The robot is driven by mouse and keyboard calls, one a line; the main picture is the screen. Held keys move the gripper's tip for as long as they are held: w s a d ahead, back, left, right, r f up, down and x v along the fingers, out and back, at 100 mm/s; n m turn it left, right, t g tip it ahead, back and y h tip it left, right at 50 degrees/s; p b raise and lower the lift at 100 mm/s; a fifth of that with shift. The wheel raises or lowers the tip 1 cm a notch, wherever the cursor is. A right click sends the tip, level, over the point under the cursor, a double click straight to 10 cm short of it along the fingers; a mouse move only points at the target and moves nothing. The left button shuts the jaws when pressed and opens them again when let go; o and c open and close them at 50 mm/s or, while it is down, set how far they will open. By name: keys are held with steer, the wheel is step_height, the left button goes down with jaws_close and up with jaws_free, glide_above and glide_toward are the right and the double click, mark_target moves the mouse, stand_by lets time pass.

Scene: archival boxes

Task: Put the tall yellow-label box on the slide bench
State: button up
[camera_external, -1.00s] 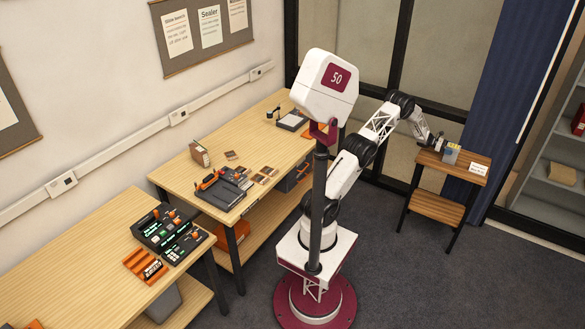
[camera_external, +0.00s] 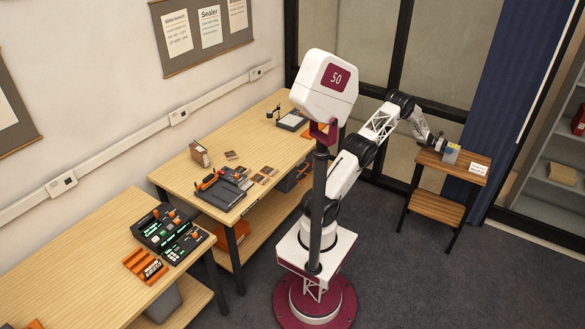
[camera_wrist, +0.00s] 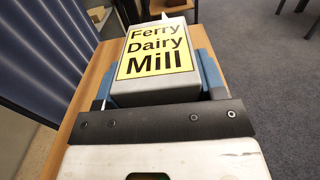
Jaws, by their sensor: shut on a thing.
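The tall yellow-label box (camera_wrist: 157,88) is grey, and its yellow label reads "Ferry Dairy Mill" in the wrist view. My gripper (camera_wrist: 158,82) is shut on it, with a blue finger on each side. In the external view the box (camera_external: 451,153) is small and stands on the little wooden side table (camera_external: 474,168), with my gripper (camera_external: 440,146) at its left side. Whether the box touches the table top cannot be told. Two wooden benches stand along the left wall; a wall poster headed "Slide bench" (camera_external: 177,32) hangs above the farther bench (camera_external: 180,172).
The farther bench holds a dark tray of orange-handled tools (camera_external: 222,190), a small brown box (camera_external: 200,154) and several small flat brown pieces. The nearer bench (camera_external: 85,250) holds dark control panels (camera_external: 168,232). A white sign card (camera_external: 478,168) is on the side table.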

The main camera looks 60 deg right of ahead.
mark_target(452, 145)
steer(key=shift+r, duration=0.2)
steer(key=shift+r, duration=1.4)
steer(key=shift+w+a+r, duration=0.15)
steer(key=shift+a+r, duration=0.05)
steer(key=shift+a, duration=0.05)
steer(key=w+a, duration=0.3)
steer(key=a, duration=0.4)
steer(key=w+a+r, duration=0.1)
steer(key=w+a, duration=0.2)
steer(key=a, duration=0.4)
steer(key=shift+r, duration=0.2)
steer(key=shift+a, duration=0.1)
